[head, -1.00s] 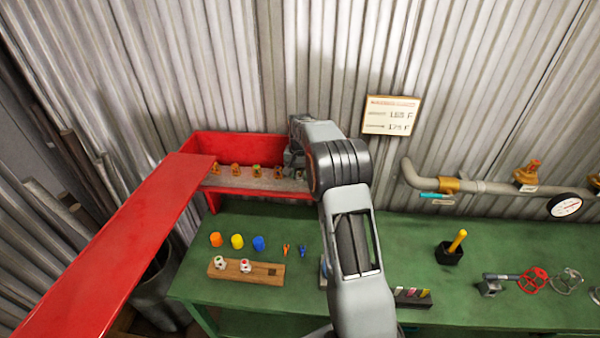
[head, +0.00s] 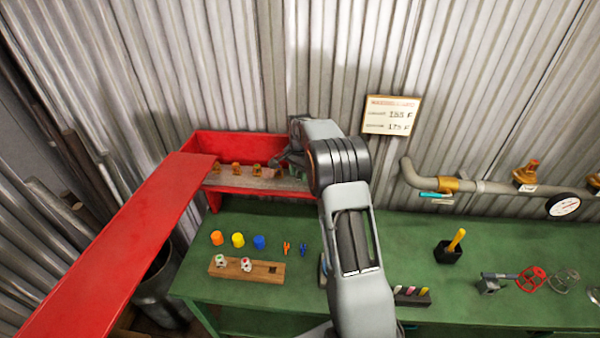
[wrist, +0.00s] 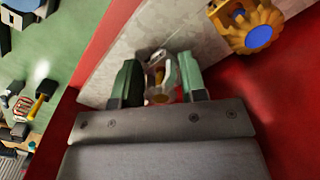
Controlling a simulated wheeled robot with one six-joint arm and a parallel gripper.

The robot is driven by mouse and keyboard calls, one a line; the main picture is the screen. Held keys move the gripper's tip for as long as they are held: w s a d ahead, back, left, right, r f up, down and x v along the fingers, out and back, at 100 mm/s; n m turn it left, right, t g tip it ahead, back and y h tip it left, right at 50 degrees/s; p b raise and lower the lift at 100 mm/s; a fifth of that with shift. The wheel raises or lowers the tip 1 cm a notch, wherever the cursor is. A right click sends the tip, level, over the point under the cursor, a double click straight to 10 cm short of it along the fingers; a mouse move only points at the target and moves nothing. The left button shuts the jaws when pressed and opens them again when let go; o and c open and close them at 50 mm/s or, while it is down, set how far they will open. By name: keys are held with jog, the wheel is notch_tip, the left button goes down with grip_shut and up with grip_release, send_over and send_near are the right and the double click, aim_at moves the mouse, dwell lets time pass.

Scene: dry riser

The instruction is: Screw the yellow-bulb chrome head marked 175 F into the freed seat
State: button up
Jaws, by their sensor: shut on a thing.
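My gripper (wrist: 160,80) is shut on a chrome head (wrist: 158,62) with a yellowish middle, seen between the two green fingers in the wrist view. It is over the pale shelf strip (wrist: 120,42) of the red cabinet (head: 235,145). I cannot tell whether the held head touches the strip, and no seat shows under it. The 175 F mark on the head cannot be read. In the head view my gripper (head: 281,161) is at the cabinet's right end, and my arm hides part of that end.
A brass head with a blue bulb (wrist: 257,35) stands close beside my gripper. Several brass heads (head: 236,170) line the shelf. The open red door (head: 115,245) extends left. On the green bench are colored caps (head: 237,241) and a wooden block (head: 232,271) with two heads and an empty hole.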

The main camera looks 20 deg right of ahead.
jog(key=m, duration=0.5)
jog(key=shift+w+r, duration=0.1)
jog(key=m+p, duration=0.1)
jog(key=m, duration=0.4)
jog(key=shift+m, duration=0.4)
jog(key=o, duration=0.9)
jog(key=shift+o, duration=0.2)
jog(key=n, duration=1.2)
jog(key=shift+n, duration=0.4)
jog(key=n, duration=0.4)
